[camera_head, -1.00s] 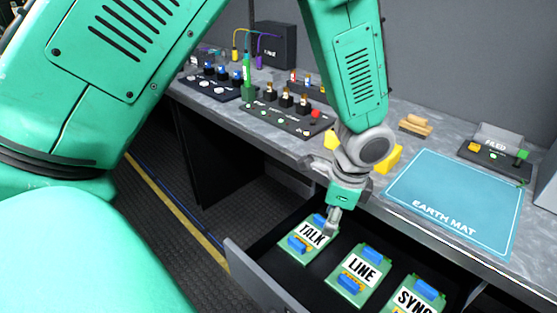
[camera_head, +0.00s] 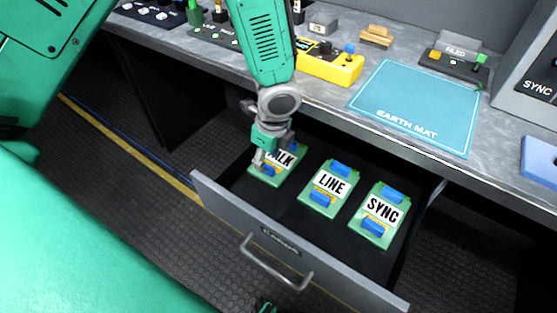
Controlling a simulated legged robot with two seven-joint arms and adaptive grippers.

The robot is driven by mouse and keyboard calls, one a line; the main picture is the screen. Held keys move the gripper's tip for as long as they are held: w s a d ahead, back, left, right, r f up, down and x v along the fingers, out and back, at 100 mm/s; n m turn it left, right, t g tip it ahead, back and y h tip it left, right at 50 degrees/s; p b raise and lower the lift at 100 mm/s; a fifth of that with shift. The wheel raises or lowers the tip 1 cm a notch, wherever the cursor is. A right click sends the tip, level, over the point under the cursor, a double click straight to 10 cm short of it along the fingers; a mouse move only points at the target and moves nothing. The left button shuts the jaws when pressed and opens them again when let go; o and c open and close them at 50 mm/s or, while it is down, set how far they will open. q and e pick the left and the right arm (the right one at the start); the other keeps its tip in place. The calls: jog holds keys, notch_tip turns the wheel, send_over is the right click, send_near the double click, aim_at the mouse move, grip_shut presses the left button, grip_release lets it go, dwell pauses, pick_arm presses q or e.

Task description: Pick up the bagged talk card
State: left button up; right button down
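The TALK card (camera_head: 282,173) is green with a white label and blue parts. It lies at the left end of the open drawer (camera_head: 262,218). My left gripper (camera_head: 262,160) points down over its upper left part and covers the first letters of its label. The fingers are small and partly hidden, so I cannot tell how far apart they are or whether they touch the card. A bag around the card cannot be made out.
The LINE card (camera_head: 330,187) and the SYNC card (camera_head: 381,209) lie to the right in the same drawer. The bench edge overhangs its back. On the bench are a blue earth mat (camera_head: 415,105), a yellow box (camera_head: 330,66) and a wooden block (camera_head: 376,35).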

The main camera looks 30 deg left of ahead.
aim_at(266, 165)
pick_arm(q)
jog(key=f, duration=0.2)
jog(key=a+f+b, duration=0.1)
jog(key=f, duration=0.1)
jog(key=shift+w+f, duration=0.2)
jog(key=shift+f, duration=0.15)
jog(key=shift+d+r, duration=0.15)
jog(key=shift+d, duration=0.1)
jog(key=c, duration=0.4)
grip_shut()
jog(key=shift+a, duration=0.1)
jog(key=shift+a+r, duration=0.1)
jog(key=shift+r, duration=0.05)
